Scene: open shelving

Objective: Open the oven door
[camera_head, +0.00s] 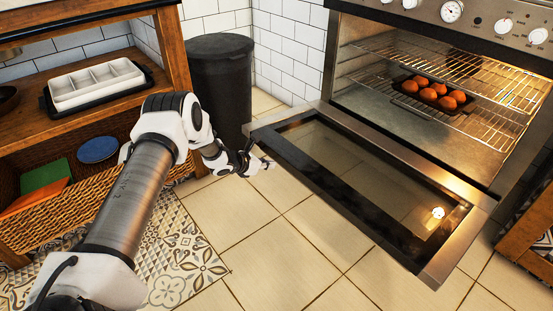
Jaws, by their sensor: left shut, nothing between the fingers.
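The oven (430,22) stands at the right with its door (375,192) swung down, lying about level in front of the lit cavity. The door has a dark glass pane in a metal frame. Inside, a dark tray (422,104) of several round brown items sits on a wire rack. My left gripper (262,165) is shut and empty, close by the door's left front corner; I cannot tell if it touches the door. My right gripper is not in view.
Wooden shelving (174,48) at the left holds a white divided tray (95,85) and a wicker basket (95,205). A dark bin (222,80) stands in the back corner. Tiled floor (290,250) before the door is clear. A wooden piece (527,232) stands at the right edge.

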